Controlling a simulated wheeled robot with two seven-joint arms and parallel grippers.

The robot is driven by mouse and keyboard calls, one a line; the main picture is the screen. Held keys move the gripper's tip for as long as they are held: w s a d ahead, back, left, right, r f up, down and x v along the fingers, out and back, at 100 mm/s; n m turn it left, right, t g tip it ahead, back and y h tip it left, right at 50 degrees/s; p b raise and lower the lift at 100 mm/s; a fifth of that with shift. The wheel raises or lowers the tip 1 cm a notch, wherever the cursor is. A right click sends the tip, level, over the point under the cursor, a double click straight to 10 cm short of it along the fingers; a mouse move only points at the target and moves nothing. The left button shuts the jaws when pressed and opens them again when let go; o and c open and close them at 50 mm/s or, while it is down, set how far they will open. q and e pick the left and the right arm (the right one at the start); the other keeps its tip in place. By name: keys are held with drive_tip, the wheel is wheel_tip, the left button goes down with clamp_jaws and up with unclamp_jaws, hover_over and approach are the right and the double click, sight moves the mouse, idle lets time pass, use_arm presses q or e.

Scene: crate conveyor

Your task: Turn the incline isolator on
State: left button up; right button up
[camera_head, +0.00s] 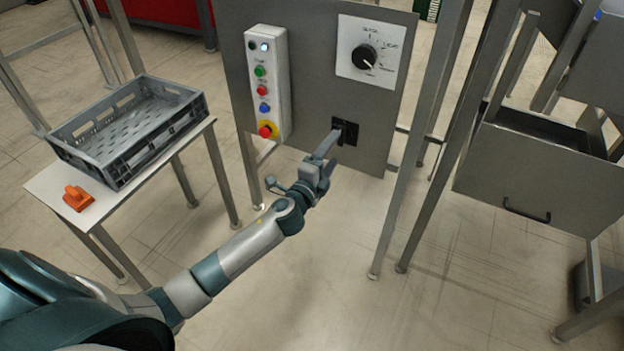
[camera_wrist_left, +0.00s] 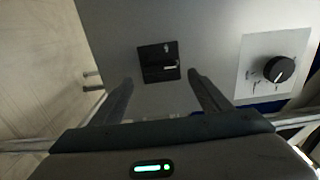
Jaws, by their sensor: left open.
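The incline isolator appears to be the small black switch plate (camera_head: 347,126) low on the grey panel, partly covered by my gripper in the head view. In the left wrist view the black switch plate (camera_wrist_left: 158,62) shows whole, with a small light-coloured part at its middle. My left gripper (camera_head: 335,140) is in front of it. In the left wrist view the gripper's two fingers (camera_wrist_left: 160,85) are open, one on each side below the plate, with nothing between them. I cannot tell whether the fingers touch the panel. My right gripper is not in view.
A black rotary knob (camera_head: 365,57) on a white plate sits above the switch. A button box (camera_head: 267,82) with several coloured buttons is at its left. A grey crate (camera_head: 150,155) and an orange object (camera_head: 77,198) stand on a side table. Metal posts (camera_head: 430,130) stand at right.

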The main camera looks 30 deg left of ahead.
use_arm(q)
drive_tip(key=s, duration=1.1)
drive_tip(key=shift+s+a, duration=0.2)
drive_tip(key=shift+s, duration=0.15)
